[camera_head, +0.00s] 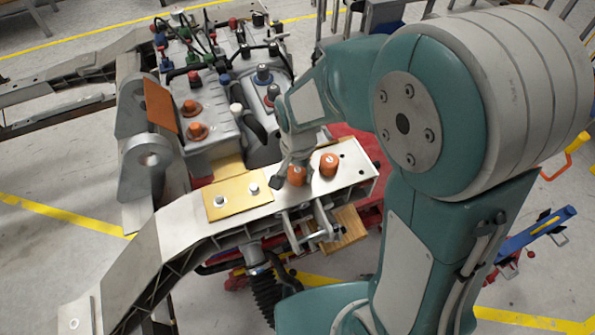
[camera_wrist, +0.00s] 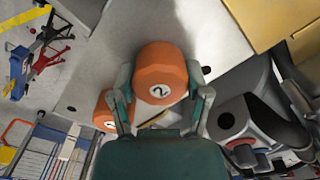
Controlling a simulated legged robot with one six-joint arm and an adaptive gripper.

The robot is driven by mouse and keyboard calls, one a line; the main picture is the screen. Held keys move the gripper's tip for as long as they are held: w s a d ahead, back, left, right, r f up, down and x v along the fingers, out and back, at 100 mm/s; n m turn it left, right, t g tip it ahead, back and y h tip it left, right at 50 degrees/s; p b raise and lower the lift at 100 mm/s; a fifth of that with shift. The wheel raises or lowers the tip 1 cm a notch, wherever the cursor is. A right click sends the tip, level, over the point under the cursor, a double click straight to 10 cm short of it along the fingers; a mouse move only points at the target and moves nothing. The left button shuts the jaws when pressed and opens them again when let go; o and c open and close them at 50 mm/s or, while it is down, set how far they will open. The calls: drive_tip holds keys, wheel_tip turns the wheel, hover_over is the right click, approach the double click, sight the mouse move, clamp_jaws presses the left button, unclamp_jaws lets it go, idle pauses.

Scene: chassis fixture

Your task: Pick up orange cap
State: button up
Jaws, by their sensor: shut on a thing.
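Two orange caps are on the pale metal plate (camera_head: 345,182) of the chassis. My gripper (camera_head: 294,168) comes down on the left cap (camera_head: 297,176) and is shut on it. In the wrist view, my gripper's fingers (camera_wrist: 160,98) lie on both sides of this cap (camera_wrist: 160,65), which carries a white disc marked 2. I cannot tell whether the cap still touches the plate. The other orange cap (camera_head: 329,164) stands close by on the right. It also shows in the wrist view (camera_wrist: 104,112), outside the left finger and partly hidden by it.
A yellow plate (camera_head: 238,197) with two bolts lies left of the held cap. Behind are grey housings with two orange fittings (camera_head: 192,107) and several coloured connectors (camera_head: 222,75). A blue tool (camera_head: 538,230) stands at the right. My arm hides part of the right side.

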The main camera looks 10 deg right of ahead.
sight(297, 170)
drive_tip(key=shift+r, duration=0.5)
wheel_tip(297, 170, up, 3)
drive_tip(key=shift+s+a+f, duration=0.1)
drive_tip(key=shift+f, duration=0.1)
drive_tip(key=s+a+r, duration=0.7)
drive_tip(key=s+r, duration=0.2)
drive_tip(key=s, duration=0.2)
drive_tip(key=shift+s+a+r, duration=0.2)
drive_tip(key=shift+s+a, duration=0.05)
drive_tip(key=shift+s, duration=0.05)
drive_tip(key=shift+w, duration=0.1)
